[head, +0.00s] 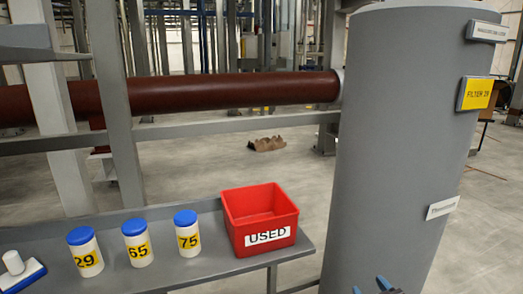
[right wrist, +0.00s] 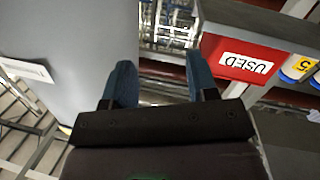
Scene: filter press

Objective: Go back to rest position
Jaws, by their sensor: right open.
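My right gripper (right wrist: 160,85) shows in the right wrist view with its two blue fingers spread and nothing between them. Its blue fingertips (head: 371,287) also show at the bottom edge of the head view, in front of the large grey cylinder (head: 400,140). My left gripper is in neither view.
A grey bench (head: 215,268) holds white jars with blue lids marked 29 (head: 85,252), 65 (head: 138,243) and 75 (head: 187,232). A red bin (head: 262,215) labelled USED stands at its right end. A white and blue tool (head: 20,272) lies at the left.

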